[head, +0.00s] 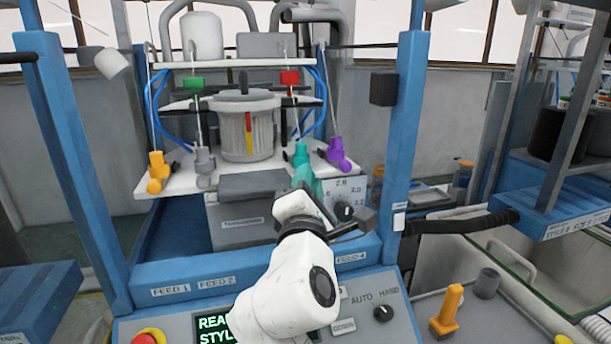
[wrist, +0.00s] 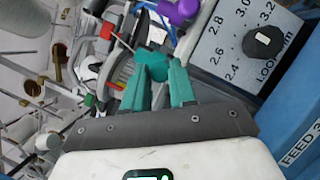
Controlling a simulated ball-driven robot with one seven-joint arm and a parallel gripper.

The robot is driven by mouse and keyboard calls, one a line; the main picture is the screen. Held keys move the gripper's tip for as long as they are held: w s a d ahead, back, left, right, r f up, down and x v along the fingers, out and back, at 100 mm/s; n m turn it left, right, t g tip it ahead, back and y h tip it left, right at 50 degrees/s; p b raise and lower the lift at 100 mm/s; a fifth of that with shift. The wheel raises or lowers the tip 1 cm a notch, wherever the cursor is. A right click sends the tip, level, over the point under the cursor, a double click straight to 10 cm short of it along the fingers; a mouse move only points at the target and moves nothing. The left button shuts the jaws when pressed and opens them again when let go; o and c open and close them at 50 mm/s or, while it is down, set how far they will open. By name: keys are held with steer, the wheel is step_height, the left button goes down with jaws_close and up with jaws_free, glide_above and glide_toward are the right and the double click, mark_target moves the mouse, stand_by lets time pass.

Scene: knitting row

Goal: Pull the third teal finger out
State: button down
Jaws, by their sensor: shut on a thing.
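The teal finger (head: 300,152) is third from the left in the row on the white shelf (head: 180,184), between the grey finger (head: 203,165) and the purple finger (head: 338,152). My gripper (head: 307,178) reaches up to it from the front. In the wrist view, my gripper's two teal jaws (wrist: 162,75) are shut on the teal finger (wrist: 152,60), whose rounded end shows at the jaw tips. The jaws and arm hide part of it, and its seat cannot be made out. The orange finger (head: 156,170) stands at the far left of the row.
A numbered dial (head: 344,211) lies below right. Blue posts (head: 398,140) flank the machine. A ribbed grey drum (head: 247,128) stands behind the row.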

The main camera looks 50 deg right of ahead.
steer(key=shift+s+a+f, duration=0.1)
steer(key=shift+s+a, duration=0.1)
steer(key=shift+s, duration=0.25)
steer(key=c, duration=0.9)
jaws_free()
steer(key=shift+a, duration=0.1)
steer(key=shift+s+a, duration=0.1)
steer(key=b+v, duration=0.2)
steer(key=v, duration=0.8)
steer(key=shift+s+a, duration=0.15)
steer(key=shift+a, duration=0.1)
steer(key=shift+f, duration=0.1)
